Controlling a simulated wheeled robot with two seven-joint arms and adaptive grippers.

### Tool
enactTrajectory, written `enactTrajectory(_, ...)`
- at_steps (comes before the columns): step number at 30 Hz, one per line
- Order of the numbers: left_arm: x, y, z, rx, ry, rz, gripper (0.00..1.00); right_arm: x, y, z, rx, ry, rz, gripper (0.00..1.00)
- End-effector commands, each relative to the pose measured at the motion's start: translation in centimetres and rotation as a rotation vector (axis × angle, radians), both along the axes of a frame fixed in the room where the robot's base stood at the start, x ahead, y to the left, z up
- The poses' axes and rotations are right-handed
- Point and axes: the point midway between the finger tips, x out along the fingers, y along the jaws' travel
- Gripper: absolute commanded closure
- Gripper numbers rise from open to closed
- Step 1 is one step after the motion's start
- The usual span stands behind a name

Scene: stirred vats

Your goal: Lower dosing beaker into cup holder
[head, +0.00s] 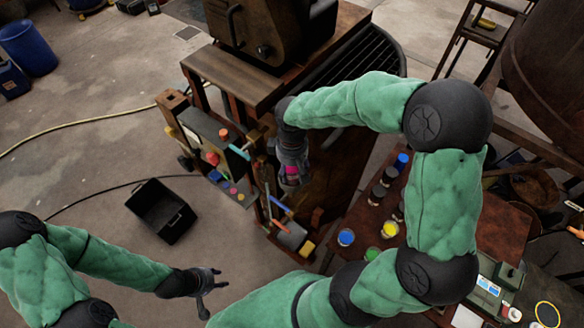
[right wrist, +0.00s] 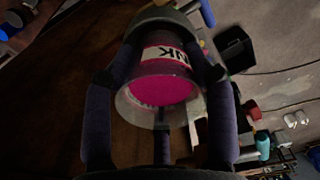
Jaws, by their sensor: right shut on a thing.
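The dosing beaker (right wrist: 158,101) is a clear cup with bright pink contents and a pale label ending in "NK". It sits between the fingers of my right gripper (right wrist: 163,75), which is shut on it. In the head view the right gripper (head: 291,176) holds the beaker's pink part (head: 292,170) just right of the wooden rack (head: 170,104). I cannot make out the cup holder for certain. My left gripper (head: 210,282) is open and empty, low over the floor, far from the beaker.
The rack carries several coloured items and tools. A grey cylinder (head: 291,236) lies at its lower end. A black crate (head: 161,211) stands on the floor to the left. Paint cups, blue (head: 346,237) and yellow (head: 390,229) among them, stand on a brown table at right.

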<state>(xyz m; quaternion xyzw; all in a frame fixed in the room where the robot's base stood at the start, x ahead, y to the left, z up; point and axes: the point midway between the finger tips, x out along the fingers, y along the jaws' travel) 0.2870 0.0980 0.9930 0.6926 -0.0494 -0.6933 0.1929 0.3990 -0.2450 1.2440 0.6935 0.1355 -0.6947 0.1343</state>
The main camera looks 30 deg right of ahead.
Motion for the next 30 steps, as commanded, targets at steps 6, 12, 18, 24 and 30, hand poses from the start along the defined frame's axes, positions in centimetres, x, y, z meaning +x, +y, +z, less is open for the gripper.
enactTrajectory(6, 0.00, 0.00, -0.37, 0.000, 0.000, 0.000, 0.60, 0.01, 0.00, -0.43, 0.000, 0.000, 0.000, 0.83)
enactTrajectory(12, 0.00, 0.00, -0.66, 0.000, 0.000, 0.000, 0.60, 0.01, 0.00, -0.77, 0.000, 0.000, 0.000, 0.83)
enactTrajectory(18, 0.00, 0.00, -0.66, 0.000, 0.000, 0.000, 0.60, 0.01, 0.00, -0.79, 0.000, 0.000, 0.000, 0.16)
enactTrajectory(24, 0.01, 0.00, -0.66, 0.000, 0.000, 0.000, 0.60, 0.00, -0.01, -0.79, 0.000, 0.000, 0.000, 0.16)
enactTrajectory(30, 0.01, 0.00, -0.66, 0.000, 0.000, 0.000, 0.60, 0.03, -0.02, -0.39, -0.001, -0.001, 0.000, 0.16)
